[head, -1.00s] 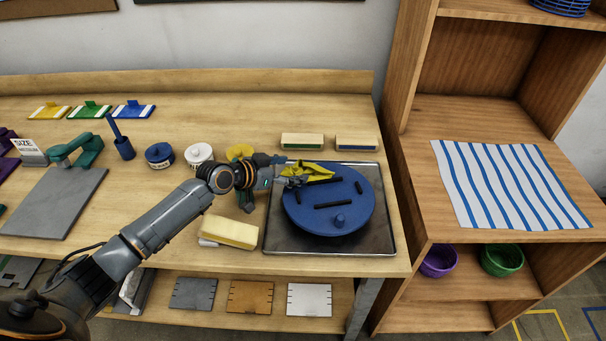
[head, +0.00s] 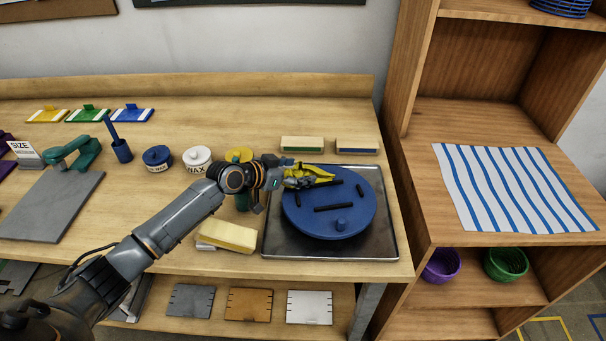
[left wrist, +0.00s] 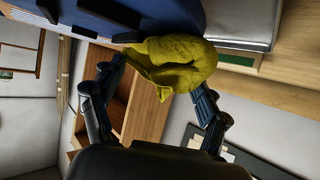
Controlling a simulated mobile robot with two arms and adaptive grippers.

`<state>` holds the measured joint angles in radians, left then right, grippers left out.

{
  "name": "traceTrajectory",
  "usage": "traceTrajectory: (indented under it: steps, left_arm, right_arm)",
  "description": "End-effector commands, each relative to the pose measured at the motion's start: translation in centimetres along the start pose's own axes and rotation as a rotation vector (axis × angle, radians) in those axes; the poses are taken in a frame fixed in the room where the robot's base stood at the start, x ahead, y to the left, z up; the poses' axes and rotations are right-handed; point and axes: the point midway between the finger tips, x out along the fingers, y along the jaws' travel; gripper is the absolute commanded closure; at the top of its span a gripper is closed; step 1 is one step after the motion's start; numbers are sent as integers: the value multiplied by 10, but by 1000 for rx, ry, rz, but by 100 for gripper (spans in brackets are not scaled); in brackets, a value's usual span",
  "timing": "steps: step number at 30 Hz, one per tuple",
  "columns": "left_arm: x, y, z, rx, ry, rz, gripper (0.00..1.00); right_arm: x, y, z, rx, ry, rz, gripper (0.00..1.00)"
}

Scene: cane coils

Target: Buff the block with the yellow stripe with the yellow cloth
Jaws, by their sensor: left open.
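The yellow cloth (head: 316,172) is a crumpled bunch at the far-left edge of the round blue disc (head: 352,206). My left gripper (head: 297,181) is at its left side. In the left wrist view the cloth (left wrist: 178,60) sits between the two spread fingers of that gripper (left wrist: 160,80), in front of the blue disc. I cannot tell whether both fingers touch it. My right gripper is not in view.
The disc carries several black bars and a blue knob and stands on a dark metal tray (head: 388,246). Behind it lie a green-striped block (head: 302,145) and a blue-striped block (head: 357,146). White (head: 197,158), blue (head: 157,159) and yellow (head: 239,156) pots stand to the left.

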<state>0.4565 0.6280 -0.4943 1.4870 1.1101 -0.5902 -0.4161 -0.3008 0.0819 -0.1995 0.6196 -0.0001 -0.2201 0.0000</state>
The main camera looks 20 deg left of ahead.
Motion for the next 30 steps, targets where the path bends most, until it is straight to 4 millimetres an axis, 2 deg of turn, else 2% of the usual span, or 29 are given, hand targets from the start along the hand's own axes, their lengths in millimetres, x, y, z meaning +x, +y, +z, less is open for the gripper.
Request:
traceTrajectory:
  steps: [13,23,30]
  left_arm:
    - [19,0,1,-1,1,1,25]
    - [21,0,0,-1,0,1,25]
    - [21,0,0,-1,0,1,49]
  right_arm:
    - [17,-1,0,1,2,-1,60]
    - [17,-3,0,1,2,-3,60]
    - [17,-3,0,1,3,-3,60]
